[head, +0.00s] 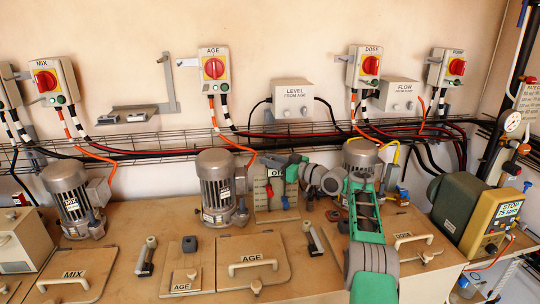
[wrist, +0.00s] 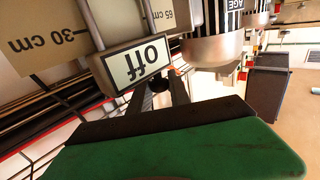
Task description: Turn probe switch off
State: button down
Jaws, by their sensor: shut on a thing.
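The probe switch panel (head: 262,196) is a pale upright board on the bench, between the AGE motor and my arm. It carries an "off" label (head: 275,172), which is large and upside down in the wrist view (wrist: 136,64). My gripper (head: 290,170) reaches the panel's upper right from the right. In the wrist view my gripper's two dark fingers (wrist: 160,92) are shut around a small dark knob (wrist: 159,84) just beside the label. The knob looks like the switch's handle. My fingers hide most of it, so its exact position is hard to tell.
The grey AGE motor (head: 216,185) stands close left of the panel. Another motor (head: 361,155) stands behind my arm. Boards marked "30 cm" (wrist: 42,42) and "65 cm" (wrist: 168,14) are close to the fingers. A wire cable tray (head: 150,143) runs along the wall behind.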

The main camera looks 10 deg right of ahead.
jog(key=shift+r, duration=0.15)
jog(key=c, duration=1.3)
grip_release()
jog(key=shift+o, duration=0.2)
jog(key=b+v, duration=0.2)
jog(key=v, duration=0.5)
jog(key=shift+s+d+b, duration=0.3)
